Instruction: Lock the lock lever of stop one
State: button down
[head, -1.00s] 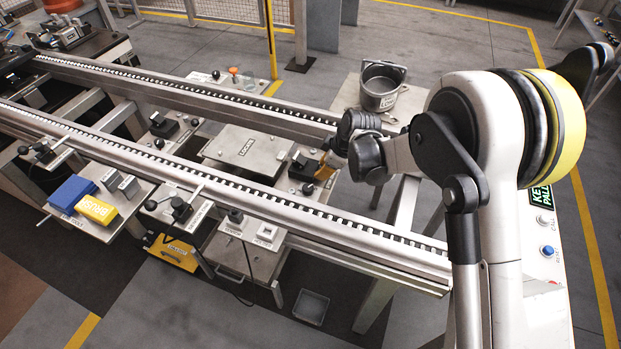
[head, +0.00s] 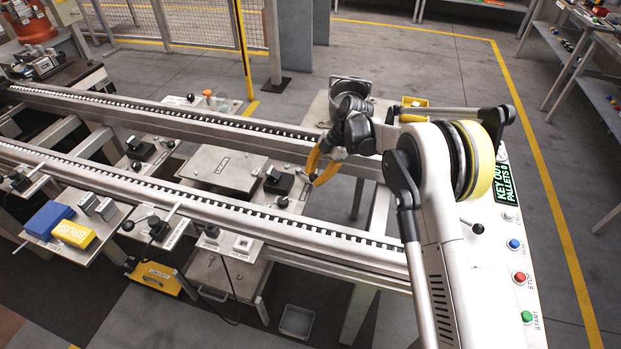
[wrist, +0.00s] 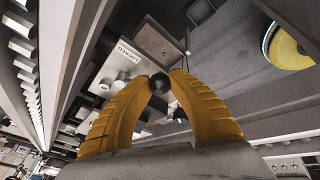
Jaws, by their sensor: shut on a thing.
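My gripper (head: 322,170) is over the right part of the conveyor, between its two rails. In the wrist view its two yellow fingers (wrist: 159,84) close around a black round knob (wrist: 158,83), which looks like a lever's ball end. The fingers hide most of the lever's shaft, and I cannot tell its angle. A pale plate with a label (wrist: 128,52) that seems to read LOCKED lies just beyond the knob. In the head view a black stop block (head: 278,181) sits left of the fingers, with a small black knob (head: 283,201) below it.
The near rail (head: 250,212) and far rail (head: 220,118) run along both sides of my gripper. A flat metal plate (head: 222,166) lies between them on the left. A button panel (head: 520,278) is at right.

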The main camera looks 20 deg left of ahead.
jog(key=shift+w+d+n+g, duration=0.3)
jog(key=shift+w+n, duration=0.2)
jog(key=shift+n, duration=0.3)
jog(key=c, duration=1.2)
grip_release()
jog(key=shift+f, duration=0.1)
jog(key=shift+o, duration=0.2)
jog(key=shift+a, duration=0.1)
jog(key=v, duration=1.2)
jog(key=shift+a, duration=0.15)
jog(key=shift+r, duration=0.2)
